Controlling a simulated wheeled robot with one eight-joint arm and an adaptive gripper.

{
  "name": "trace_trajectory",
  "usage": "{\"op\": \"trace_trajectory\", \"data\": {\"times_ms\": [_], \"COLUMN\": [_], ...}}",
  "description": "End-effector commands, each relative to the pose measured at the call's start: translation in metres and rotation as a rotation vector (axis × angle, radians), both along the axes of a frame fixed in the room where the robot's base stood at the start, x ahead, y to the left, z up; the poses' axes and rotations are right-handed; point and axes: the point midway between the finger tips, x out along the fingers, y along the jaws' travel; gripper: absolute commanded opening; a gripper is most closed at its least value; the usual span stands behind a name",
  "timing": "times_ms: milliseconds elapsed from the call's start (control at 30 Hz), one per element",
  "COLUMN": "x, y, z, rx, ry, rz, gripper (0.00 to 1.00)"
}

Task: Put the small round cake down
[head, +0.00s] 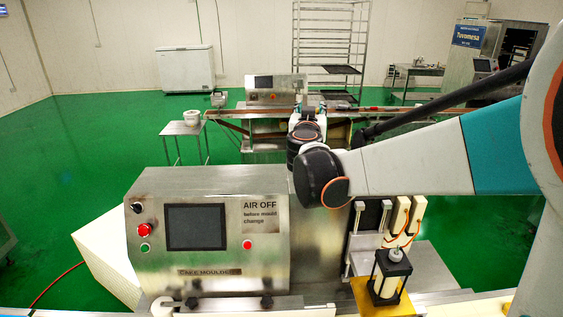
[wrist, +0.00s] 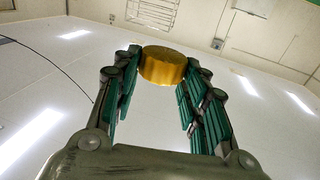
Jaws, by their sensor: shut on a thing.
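The small round cake (wrist: 163,66) is golden-yellow with a flat face and ridged sides. In the wrist view it sits between the two fingertips of my gripper (wrist: 162,72). The dark fingers with green pads are shut on it from both sides. Nothing shows under the cake; a pale surface with bright light strips lies behind it. In the head view I cannot make out the cake or the fingers; my arm reaches in from the right and its end hides that area.
A steel cake moulding machine (head: 208,240) with a screen and red buttons stands in front. Behind it are a second machine (head: 276,90) with a conveyor, a small table (head: 184,128), a tall rack (head: 331,45) and a white chest freezer (head: 185,68). Green floor lies open at left.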

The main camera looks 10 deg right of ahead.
Motion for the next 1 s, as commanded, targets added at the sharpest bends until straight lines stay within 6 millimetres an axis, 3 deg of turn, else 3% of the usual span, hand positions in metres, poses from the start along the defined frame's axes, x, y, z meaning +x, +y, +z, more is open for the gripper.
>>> {"op": "trace_trajectory", "data": {"times_ms": [167, 600, 1000], "x": [0.0, 0.0, -0.001], "y": [0.0, 0.0, 0.0], "z": [-0.032, -0.136, -0.172], "rx": [0.0, 0.0, 0.0], "ry": [0.001, 0.0, 0.0], "rz": [-0.003, -0.002, -0.002], "gripper": [0.16, 0.16, 0.16]}}
